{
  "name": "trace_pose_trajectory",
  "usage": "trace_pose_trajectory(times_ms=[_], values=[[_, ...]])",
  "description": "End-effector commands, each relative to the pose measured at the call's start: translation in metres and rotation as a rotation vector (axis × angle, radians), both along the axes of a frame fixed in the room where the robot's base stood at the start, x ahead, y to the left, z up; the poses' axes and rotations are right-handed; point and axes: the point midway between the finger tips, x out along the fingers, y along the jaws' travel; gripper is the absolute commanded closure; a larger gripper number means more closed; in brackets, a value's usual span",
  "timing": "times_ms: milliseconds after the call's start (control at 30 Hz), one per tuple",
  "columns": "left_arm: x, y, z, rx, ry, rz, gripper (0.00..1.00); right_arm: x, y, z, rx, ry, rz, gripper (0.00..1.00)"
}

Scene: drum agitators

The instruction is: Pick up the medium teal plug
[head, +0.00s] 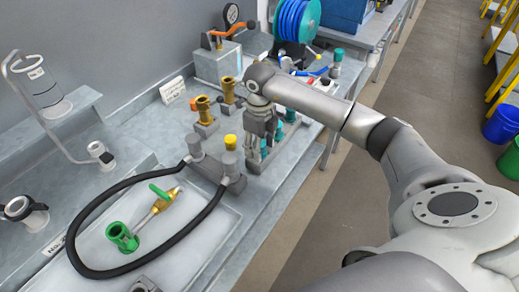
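Several teal plugs stand in a row on the bench beside my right gripper (258,150). One teal plug (291,115) is at the far end, one (279,133) is in the middle, and one (264,151) is nearest, partly covered by the fingers. They look alike in colour, and I cannot surely tell which is the medium one. My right gripper points down over the near part of the row. Its fingers overlap the plugs in the picture, and whether they touch or hold one is hidden. My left gripper is not in view.
A grey fixture (214,171) with a black hose (107,190) and a yellow-capped post (230,141) stands close left. Brass fittings (203,108) stand behind it. A green-handled valve (160,203) lies in the tray. A blue hose reel (296,20) is at the back.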

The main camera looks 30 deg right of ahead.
Motion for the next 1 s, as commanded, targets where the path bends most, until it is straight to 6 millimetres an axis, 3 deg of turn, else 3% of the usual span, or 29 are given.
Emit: trace_pose_trajectory(times_ms=[33,300,667,867,1000], values=[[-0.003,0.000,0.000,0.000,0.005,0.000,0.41,0.000,0.000,0.000,0.000,0.000,0.000,0.60],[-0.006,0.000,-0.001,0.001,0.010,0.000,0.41,0.000,0.000,0.001,0.000,-0.001,0.000,0.92],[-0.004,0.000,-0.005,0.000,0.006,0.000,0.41,0.001,0.000,0.006,0.001,-0.003,0.000,0.93],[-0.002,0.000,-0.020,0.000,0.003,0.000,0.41,0.002,0.000,0.030,0.000,-0.008,0.000,0.93],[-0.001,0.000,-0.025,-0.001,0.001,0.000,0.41,-0.014,0.018,0.058,0.001,-0.008,0.006,0.93]])
